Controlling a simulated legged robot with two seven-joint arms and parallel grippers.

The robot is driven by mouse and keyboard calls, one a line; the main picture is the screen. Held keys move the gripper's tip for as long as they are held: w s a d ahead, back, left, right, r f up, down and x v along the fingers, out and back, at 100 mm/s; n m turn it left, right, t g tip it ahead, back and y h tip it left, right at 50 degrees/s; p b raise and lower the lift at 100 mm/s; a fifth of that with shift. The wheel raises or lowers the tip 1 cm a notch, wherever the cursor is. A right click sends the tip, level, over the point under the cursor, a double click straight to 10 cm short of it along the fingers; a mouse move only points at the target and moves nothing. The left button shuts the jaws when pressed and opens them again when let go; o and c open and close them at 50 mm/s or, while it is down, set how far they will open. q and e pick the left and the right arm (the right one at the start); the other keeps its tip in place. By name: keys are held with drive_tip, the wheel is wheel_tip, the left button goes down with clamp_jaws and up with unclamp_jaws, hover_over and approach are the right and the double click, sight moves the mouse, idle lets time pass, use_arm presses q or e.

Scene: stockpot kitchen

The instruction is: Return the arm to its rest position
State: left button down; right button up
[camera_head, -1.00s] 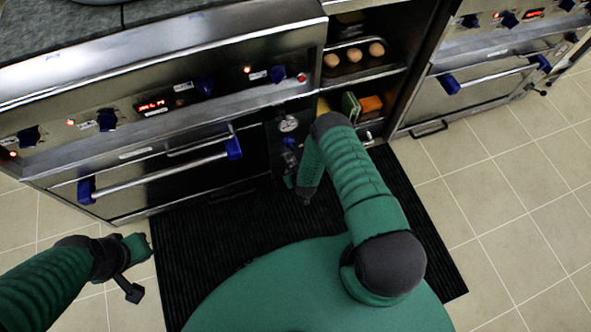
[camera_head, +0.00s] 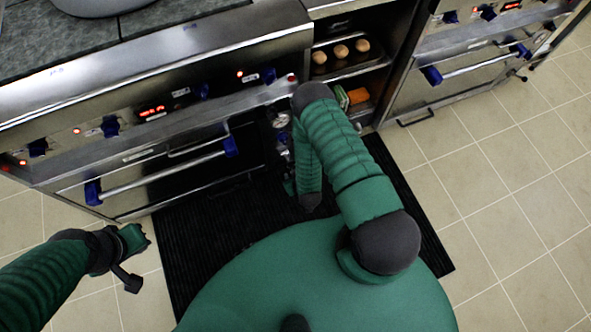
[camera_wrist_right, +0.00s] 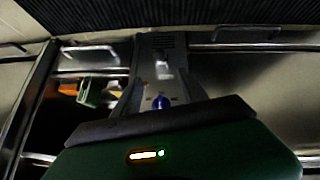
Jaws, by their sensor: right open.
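My right arm (camera_head: 345,160) is bent in the head view, its elbow up near the shelf opening and its forearm folded down over the black mat. The right gripper is mostly hidden behind the arm there. In the right wrist view the right gripper (camera_wrist_right: 158,88) shows two dark fingers spread apart with nothing held between them. My left gripper (camera_head: 134,258) is at the lower left of the head view, over the tiled floor and apart from the oven; whether its jaws are open is not clear.
A steel oven (camera_head: 150,165) with blue-ended handle stands ahead on the left, another oven (camera_head: 480,65) at upper right. Between them, shelves hold a tray with round brown items (camera_head: 340,50) and an orange box (camera_head: 357,96). A black mat (camera_head: 190,255) lies below. Tiled floor (camera_head: 510,220) is clear on the right.

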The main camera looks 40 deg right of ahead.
drive_tip(key=w+a+r+g+y, duration=0.1)
drive_tip(key=w+a+r, duration=0.15)
drive_tip(key=r, duration=0.65)
drive_tip(key=w+a+r+g+y, duration=0.15)
drive_tip(key=w+r, duration=0.25)
drive_tip(key=r, duration=0.6)
drive_tip(key=s+a+r+n+g, duration=0.1)
drive_tip(key=s+a+r, duration=0.1)
drive_tip(key=s+r, duration=0.5)
drive_tip(key=s+a+r+g, duration=0.1)
drive_tip(key=s+a+r, duration=0.1)
drive_tip(key=s+r, duration=0.5)
wheel_tip(320, 180, up, 23)
drive_tip(key=w+p, duration=0.1)
drive_tip(key=p, duration=1.9)
drive_tip(key=shift+w+d, duration=0.1)
drive_tip(key=shift+w, duration=0.05)
